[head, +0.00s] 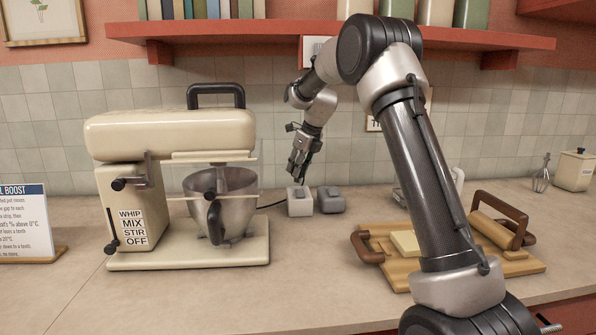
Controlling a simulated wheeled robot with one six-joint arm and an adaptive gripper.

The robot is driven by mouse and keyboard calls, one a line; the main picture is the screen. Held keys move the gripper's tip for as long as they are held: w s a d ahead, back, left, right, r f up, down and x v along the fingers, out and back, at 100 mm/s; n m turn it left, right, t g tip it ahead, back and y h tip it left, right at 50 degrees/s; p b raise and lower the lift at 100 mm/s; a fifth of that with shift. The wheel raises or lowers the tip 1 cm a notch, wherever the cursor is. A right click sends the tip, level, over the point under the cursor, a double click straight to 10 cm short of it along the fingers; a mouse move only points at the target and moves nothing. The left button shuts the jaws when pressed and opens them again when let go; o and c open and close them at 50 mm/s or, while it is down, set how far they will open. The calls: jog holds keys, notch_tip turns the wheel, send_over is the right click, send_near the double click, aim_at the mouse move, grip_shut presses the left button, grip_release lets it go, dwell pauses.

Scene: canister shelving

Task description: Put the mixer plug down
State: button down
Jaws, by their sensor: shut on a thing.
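The cream mixer (170,140) stands on the counter at the left, with a steel bowl (222,200) under its head. A dark cord (271,205) runs from behind its base toward a small pale block (300,206) on the counter. My gripper (298,180) points down directly over this block, its fingers closed at the block's top. It is shut on what appears to be the mixer plug, which is small and mostly hidden by the fingers. I cannot tell whether the plug touches the block or the counter. A grey block (331,203) sits just right of the pale one.
A wooden board (400,275) with a pale slab and a roller with brown handles lies at the right. A sign (22,222) stands at the far left. A whisk (541,175) and a canister (575,170) are at the right back. A red shelf (480,36) hangs above.

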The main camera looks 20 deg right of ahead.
jog(key=shift+f, duration=0.5)
jog(key=shift+f, duration=0.15)
jog(key=shift+f, duration=0.4)
jog(key=shift+f, duration=0.1)
jog(key=c, duration=1.2)
grip_release()
jog(key=shift+o, duration=0.2)
